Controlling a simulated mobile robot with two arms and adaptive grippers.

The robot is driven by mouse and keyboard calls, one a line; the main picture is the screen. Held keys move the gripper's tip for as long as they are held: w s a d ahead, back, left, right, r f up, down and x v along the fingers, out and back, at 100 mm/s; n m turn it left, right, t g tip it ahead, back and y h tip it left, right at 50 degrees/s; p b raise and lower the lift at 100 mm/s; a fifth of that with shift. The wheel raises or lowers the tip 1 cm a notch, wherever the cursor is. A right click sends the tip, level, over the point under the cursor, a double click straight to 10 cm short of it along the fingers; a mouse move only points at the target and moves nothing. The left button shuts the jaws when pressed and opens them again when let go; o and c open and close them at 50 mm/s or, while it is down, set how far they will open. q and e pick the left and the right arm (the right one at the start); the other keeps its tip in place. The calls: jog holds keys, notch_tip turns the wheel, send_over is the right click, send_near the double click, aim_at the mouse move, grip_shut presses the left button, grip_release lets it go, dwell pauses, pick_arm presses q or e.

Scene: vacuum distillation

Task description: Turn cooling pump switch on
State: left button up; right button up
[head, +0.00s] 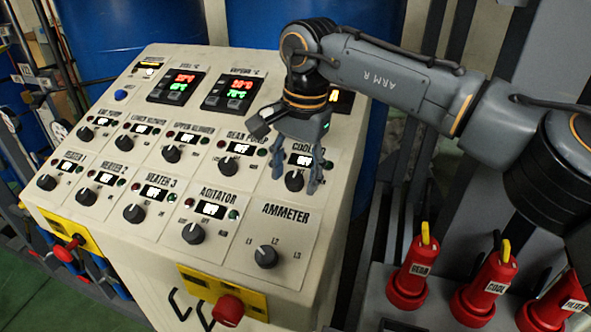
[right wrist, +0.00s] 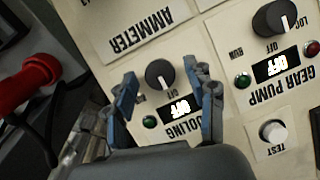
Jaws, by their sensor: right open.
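The cooling pump switch (head: 294,181) is a black rotary knob at the right end of the upper switch row, its label partly hidden by my gripper. In the right wrist view the knob (right wrist: 160,74) has a white pointer line, and the small display (right wrist: 180,107) beside it reads OFF. A green lamp (right wrist: 150,121) sits next to that display. My right gripper (head: 297,176) is open, with its blue fingers (right wrist: 166,95) on either side of the knob in the picture. I cannot tell whether they touch it. My left gripper is not in view.
The gear pump knob (head: 228,166) is left of the cooling switch, and the ammeter knob (head: 266,257) is below it. A red emergency button (head: 228,310) sticks out at the panel's front. Red plugs (head: 487,287) stand at the lower right.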

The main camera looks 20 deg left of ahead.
jog(key=c, duration=1.1)
jog(key=shift+f+m+y+b, duration=0.25)
jog(key=shift+m+b, duration=0.55)
jog(key=shift+b, duration=0.4)
jog(key=shift+c, duration=0.2)
jog(key=m+t+y+b, duration=0.1)
jog(key=m+b, duration=0.2)
jog(key=b, duration=0.1)
jog(key=m+t+y+b, duration=0.1)
jog(key=m+b, duration=0.2)
jog(key=b, duration=0.1)
jog(key=shift+s+d+m, duration=0.15)
jog(key=shift+d+m, duration=0.05)
jog(key=shift+m, duration=0.1)
jog(key=m+t+b, duration=0.1)
jog(key=m+b, duration=0.2)
jog(key=shift+s+r+b, duration=0.1)
jog(key=shift+b, duration=0.25)
jog(key=shift+r+y, duration=0.1)
jog(key=shift+y, duration=0.15)
jog(key=o, duration=1.1)
jog(key=shift+o, duration=0.2)
